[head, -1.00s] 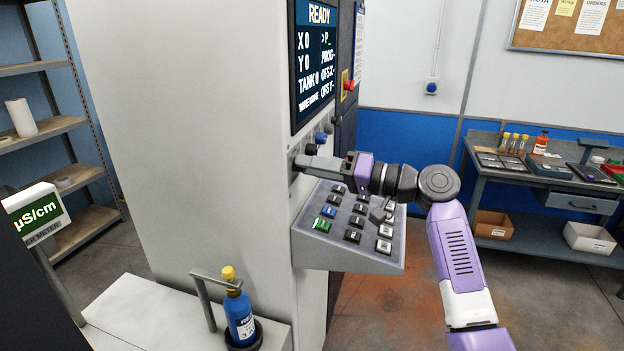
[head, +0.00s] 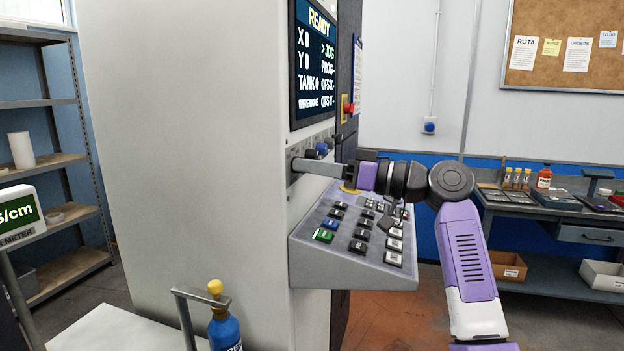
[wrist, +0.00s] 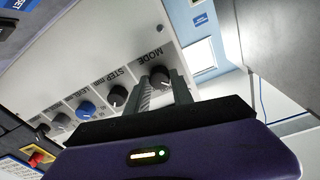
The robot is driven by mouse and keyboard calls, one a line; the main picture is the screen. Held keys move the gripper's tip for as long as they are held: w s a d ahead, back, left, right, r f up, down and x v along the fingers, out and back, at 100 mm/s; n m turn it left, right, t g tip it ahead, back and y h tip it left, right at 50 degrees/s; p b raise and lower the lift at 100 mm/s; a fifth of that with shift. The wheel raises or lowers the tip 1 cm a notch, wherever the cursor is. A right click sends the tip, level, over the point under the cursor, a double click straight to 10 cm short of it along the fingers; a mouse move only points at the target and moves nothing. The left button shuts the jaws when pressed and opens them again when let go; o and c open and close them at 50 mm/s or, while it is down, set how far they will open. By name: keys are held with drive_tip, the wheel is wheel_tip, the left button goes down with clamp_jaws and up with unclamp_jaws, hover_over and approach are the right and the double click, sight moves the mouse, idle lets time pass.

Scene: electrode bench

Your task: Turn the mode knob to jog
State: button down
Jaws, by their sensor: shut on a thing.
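The black mode knob (wrist: 159,75) sits at the end of a row of knobs under the label MODE in the wrist view. My gripper (wrist: 165,84) has its two fingers on either side of this knob and is shut on it. In the head view my gripper (head: 296,165) reaches the machine's knob strip from the right, and its fingers hide the mode knob there. The machine's screen (head: 315,65) reads READY, with ">JOG" on the line beside X 0.
Beside the mode knob are the step knob (wrist: 117,96) and a blue knob (wrist: 86,109). A sloped keypad (head: 350,262) juts out below my gripper. A red button (head: 348,108) is on the machine's right side. A blue bottle (head: 224,332) stands at the front.

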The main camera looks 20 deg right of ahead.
drive_tip(key=shift+d, duration=0.1)
idle(0.4)
drive_tip(key=c, duration=1.1)
unclamp_jaws()
drive_tip(key=b+v, duration=0.1)
drive_tip(key=v, duration=0.6)
drive_tip(key=shift+s+d, duration=0.25)
drive_tip(key=shift+d, duration=0.05)
